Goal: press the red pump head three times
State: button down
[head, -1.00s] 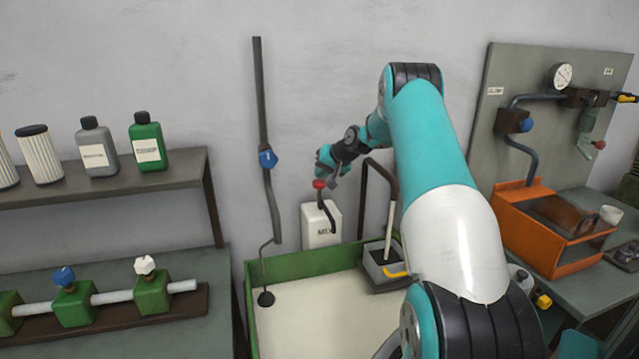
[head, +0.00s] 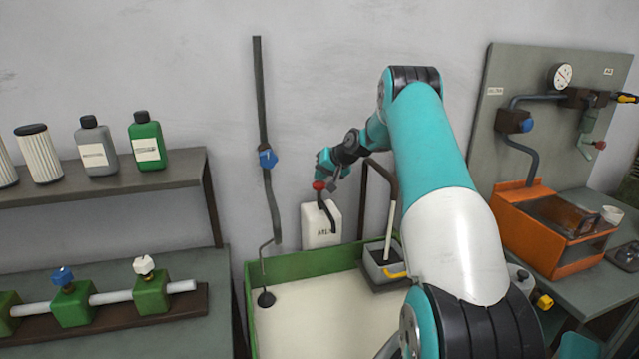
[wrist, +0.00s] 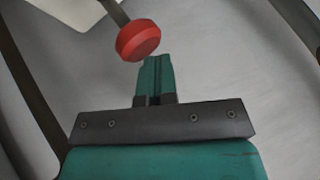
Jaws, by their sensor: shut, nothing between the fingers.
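The red pump head (head: 319,186) sits on top of a white canister (head: 320,225) with a dark curved spout, behind the green-rimmed tray. In the wrist view the red pump head (wrist: 138,40) shows just beyond and slightly left of my fingertips, on a grey stem. My gripper (wrist: 155,62) is shut with its fingers together and empty. In the head view my gripper (head: 324,172) is just above the pump head, close to it. I cannot tell whether they touch.
A dark pipe with a blue valve (head: 267,158) runs down the wall at left. A bent dark pipe (head: 364,205) stands right of the canister. An orange bin (head: 545,245) is further right.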

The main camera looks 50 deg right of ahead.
jog(key=shift+f+b, duration=0.5)
jog(key=shift+f, duration=0.35)
dwell(0.3)
dwell(0.4)
jog(key=shift+r+p, duration=0.9)
jog(key=shift+r, duration=0.8)
jog(key=shift+r+p, duration=1.5)
jog(key=shift+r, duration=1.05)
